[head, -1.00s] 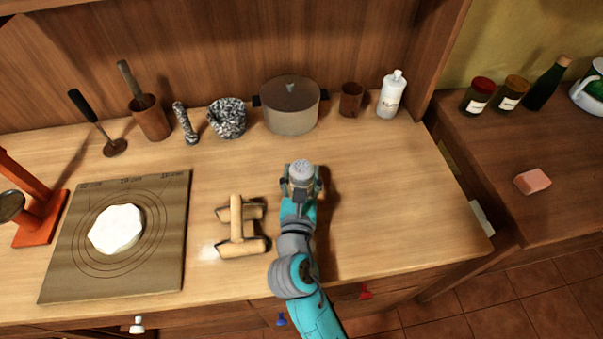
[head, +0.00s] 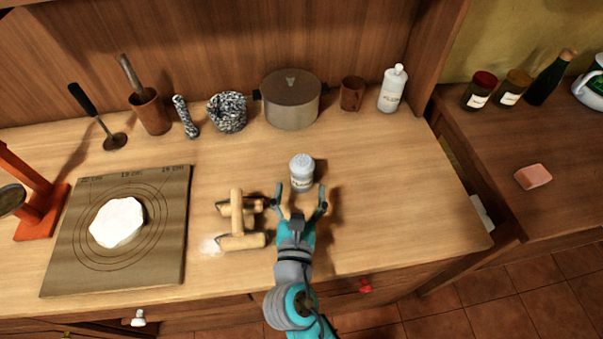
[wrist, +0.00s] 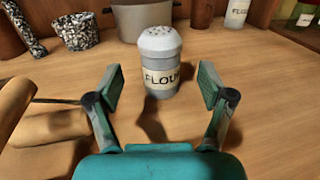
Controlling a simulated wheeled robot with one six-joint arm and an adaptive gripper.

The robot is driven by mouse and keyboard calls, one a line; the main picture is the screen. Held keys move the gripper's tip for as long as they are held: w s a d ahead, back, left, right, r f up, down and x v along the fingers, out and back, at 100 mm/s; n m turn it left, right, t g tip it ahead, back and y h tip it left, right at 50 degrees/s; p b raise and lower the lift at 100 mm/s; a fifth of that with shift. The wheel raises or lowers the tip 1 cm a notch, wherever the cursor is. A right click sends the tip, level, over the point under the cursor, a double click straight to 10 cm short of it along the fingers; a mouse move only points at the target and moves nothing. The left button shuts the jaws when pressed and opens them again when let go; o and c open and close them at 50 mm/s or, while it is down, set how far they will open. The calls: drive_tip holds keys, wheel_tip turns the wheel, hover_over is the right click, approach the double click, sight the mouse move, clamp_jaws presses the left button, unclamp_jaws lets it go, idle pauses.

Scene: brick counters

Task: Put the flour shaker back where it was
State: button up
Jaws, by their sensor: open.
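The flour shaker (head: 302,172) stands upright on the wooden counter, right of the rolling pin and in front of the pot. It is grey with a pale perforated top, and its "FLOUR" label faces me in the wrist view (wrist: 160,62). My gripper (head: 302,203) is open and empty, just in front of the shaker. In the wrist view the two fingers (wrist: 158,85) are spread wide, with the shaker beyond their tips and apart from them.
A wooden rolling pin on its stand (head: 238,220) lies close left of my gripper. A lidded pot (head: 291,103), a brown cup (head: 352,95) and a white bottle (head: 392,90) stand at the back. A dough mat (head: 70,265) lies left. The counter right of the shaker is clear.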

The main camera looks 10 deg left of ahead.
drive_tip(key=s, duration=0.5)
drive_tip(key=shift+s+d, duration=0.15)
drive_tip(key=shift+s, duration=0.25)
drive_tip(key=shift+s, duration=0.1)
